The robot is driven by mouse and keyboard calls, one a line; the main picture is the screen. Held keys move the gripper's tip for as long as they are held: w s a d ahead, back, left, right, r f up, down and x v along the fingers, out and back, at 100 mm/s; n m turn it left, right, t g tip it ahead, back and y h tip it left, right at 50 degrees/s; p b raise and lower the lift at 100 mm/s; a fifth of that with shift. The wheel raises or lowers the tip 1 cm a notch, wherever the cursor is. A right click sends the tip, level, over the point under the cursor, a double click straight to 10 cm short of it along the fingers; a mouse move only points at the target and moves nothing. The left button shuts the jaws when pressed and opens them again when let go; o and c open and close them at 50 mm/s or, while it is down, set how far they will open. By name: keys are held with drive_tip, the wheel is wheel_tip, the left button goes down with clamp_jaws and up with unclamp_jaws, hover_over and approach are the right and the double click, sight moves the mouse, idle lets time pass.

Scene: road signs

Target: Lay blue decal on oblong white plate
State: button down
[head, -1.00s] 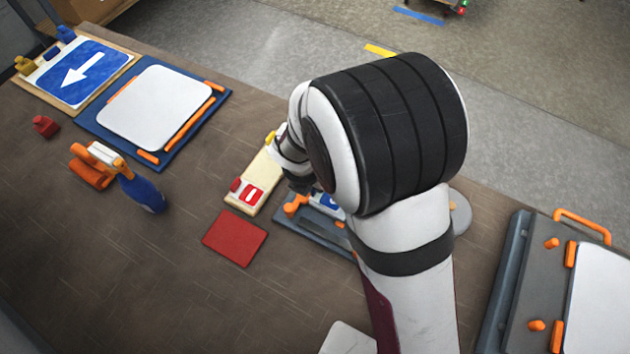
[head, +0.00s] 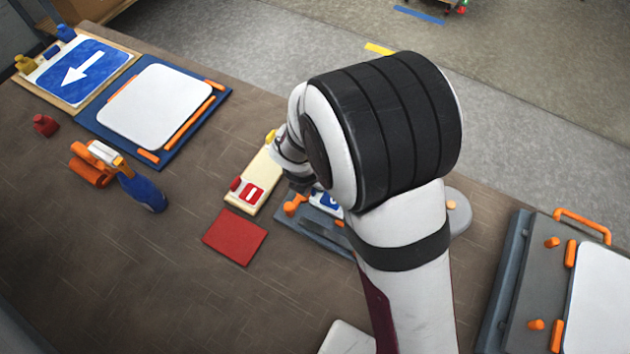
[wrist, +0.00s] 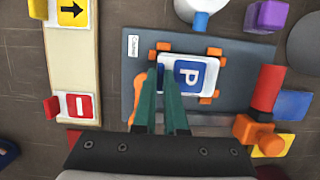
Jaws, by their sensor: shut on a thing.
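The blue decal (wrist: 188,76), with a white P, is between the green fingers of my gripper (wrist: 163,72) in the wrist view. My gripper is shut on it, and the fingers hide its left part. The decal is over the oblong white plate (wrist: 212,68), roughly lined up with it; I cannot tell whether it touches. The plate sits among orange clips on a dark grey board (wrist: 136,74). In the head view the decal (head: 331,202) and the board (head: 300,234) show partly, with my arm covering the rest.
A cream strip (wrist: 70,80) with small signs lies left of the board. A red-and-orange tool (wrist: 262,105) stands close by on the right.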

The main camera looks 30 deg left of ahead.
drive_tip(key=shift+c, duration=1.3)
unclamp_jaws()
drive_tip(key=shift+r, duration=3.55)
